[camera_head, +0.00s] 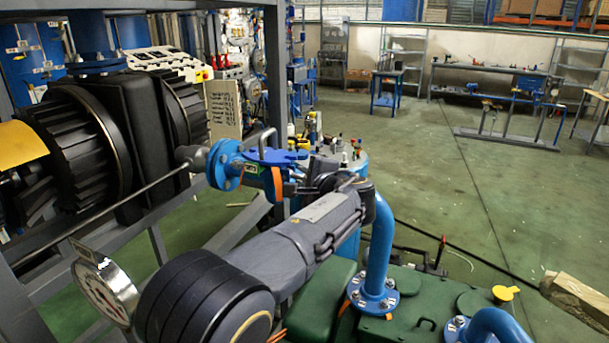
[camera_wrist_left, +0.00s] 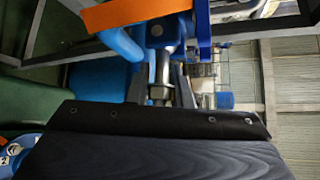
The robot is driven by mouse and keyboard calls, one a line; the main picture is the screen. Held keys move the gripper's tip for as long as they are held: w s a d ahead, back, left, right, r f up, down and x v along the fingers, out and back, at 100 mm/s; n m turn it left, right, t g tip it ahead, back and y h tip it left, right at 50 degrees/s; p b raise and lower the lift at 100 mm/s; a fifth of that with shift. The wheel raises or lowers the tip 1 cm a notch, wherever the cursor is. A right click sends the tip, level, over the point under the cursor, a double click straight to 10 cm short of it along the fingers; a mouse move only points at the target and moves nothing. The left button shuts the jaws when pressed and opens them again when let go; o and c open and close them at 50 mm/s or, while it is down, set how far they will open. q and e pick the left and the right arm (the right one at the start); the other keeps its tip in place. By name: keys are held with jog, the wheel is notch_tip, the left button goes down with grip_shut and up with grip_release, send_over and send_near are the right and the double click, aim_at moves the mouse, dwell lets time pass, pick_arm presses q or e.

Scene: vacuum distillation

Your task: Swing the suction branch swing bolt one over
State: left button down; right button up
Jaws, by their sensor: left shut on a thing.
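My left gripper (camera_head: 297,182) reaches in over the green machine to the end of the blue suction branch (camera_head: 262,172). In the left wrist view, my left gripper (camera_wrist_left: 160,95) is shut on a metallic swing bolt (camera_wrist_left: 158,72) with a nut, close to a blue lug. The dark fingers sit on both sides of the bolt. In the head view the bolt is hidden by the gripper or too small to make out. An orange strip (camera_head: 277,185) hangs at the branch end and also shows in the left wrist view (camera_wrist_left: 135,14). My right gripper is not in view.
A blue flange (camera_head: 225,165) joins the branch at the left, by a grey rod and frame. A pressure gauge (camera_head: 105,290) stands at lower left. A blue pipe (camera_head: 380,245) rises from the green machine (camera_head: 415,305) just right of my gripper. Open floor lies at the right.

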pick_arm(q)
jog(key=shift+a+r+n+g+h+p, duration=0.1)
jog(key=shift+r+n+g+h+p, duration=0.55)
jog(key=shift+p, duration=0.7)
jog(key=shift+r+n+g+h+p, duration=0.35)
jog(key=shift+n+g+h+p, duration=0.35)
jog(key=shift+h+p, duration=0.5)
jog(key=c, duration=1.5)
grip_release()
jog(key=shift+c, duration=0.2)
